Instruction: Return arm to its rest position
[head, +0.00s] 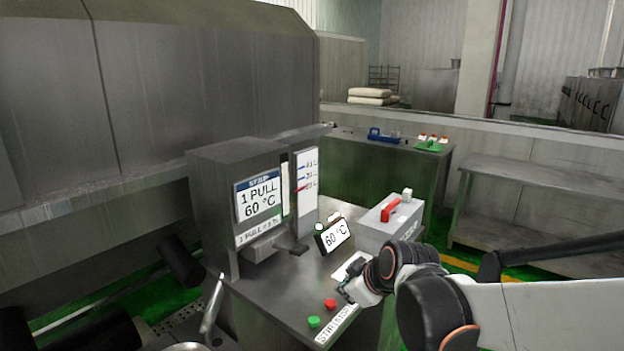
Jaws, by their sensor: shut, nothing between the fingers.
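My arm reaches in from the right edge, white with black joints. My gripper (346,291) is at its end, low over the steel worktop (285,285). It looks shut and empty, though it is small in view. It is above the red button (330,303) and the green button (313,322) in the picture. A white card (349,268) lies just behind it, partly covered by the arm. I cannot tell whether the gripper touches the worktop.
A control box (259,198) with a "1 PULL 60 °C" sign stands at the left. A "60 °C" display (334,236) and a grey box with a red handle (390,209) stand behind my gripper. A steel table (540,180) is at the right.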

